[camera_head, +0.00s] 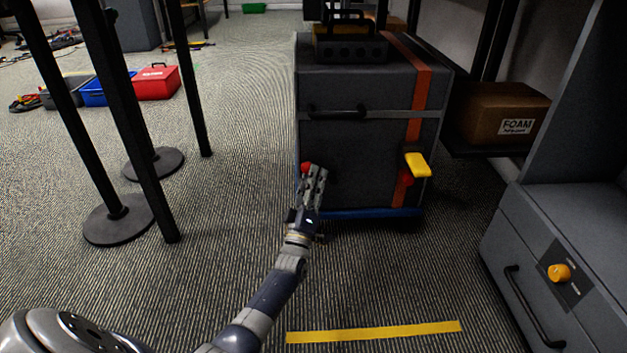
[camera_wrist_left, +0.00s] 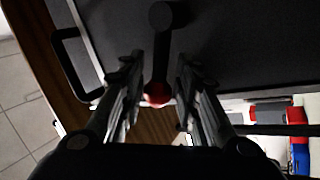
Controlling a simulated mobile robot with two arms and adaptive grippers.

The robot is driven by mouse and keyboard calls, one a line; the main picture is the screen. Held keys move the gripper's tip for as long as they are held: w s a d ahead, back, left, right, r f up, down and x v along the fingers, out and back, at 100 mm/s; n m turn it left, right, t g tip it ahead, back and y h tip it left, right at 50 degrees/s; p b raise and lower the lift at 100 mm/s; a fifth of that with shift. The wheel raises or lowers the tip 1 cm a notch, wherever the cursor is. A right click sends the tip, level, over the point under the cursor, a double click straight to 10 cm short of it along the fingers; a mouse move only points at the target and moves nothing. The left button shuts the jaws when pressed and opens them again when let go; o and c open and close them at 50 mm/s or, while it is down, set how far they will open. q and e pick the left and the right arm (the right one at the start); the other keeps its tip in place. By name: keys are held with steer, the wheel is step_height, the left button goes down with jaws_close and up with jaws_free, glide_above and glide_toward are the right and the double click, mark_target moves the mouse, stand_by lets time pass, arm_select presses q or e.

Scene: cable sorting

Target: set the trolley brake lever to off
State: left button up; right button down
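The dark grey trolley (camera_head: 345,85) stands ahead with an orange-red stripe down its front. A lever with a red ball knob (camera_head: 307,167) is on its lower left front. In the left wrist view, the lever's dark arm (camera_wrist_left: 161,50) runs from a round pivot to the red knob (camera_wrist_left: 157,97). My left gripper (camera_head: 316,173) is at this lever. Its fingers are apart on either side of the knob, and I see gaps beside it; exact contact is unclear. A yellow handle (camera_head: 417,163) with a red part below it is on the trolley's right front. Any lever markings are unreadable.
Black posts on round bases (camera_head: 118,220) stand at left. A grey cabinet (camera_head: 520,235) with an orange knob (camera_head: 559,272) is at right. A cardboard foam box (camera_head: 500,112) sits on a shelf beyond the trolley. Yellow floor tape (camera_head: 375,332) lies in front on clear carpet.

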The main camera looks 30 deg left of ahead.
arm_select(q)
steer(key=shift+o, duration=1)
steer(key=shift+f, duration=0.1)
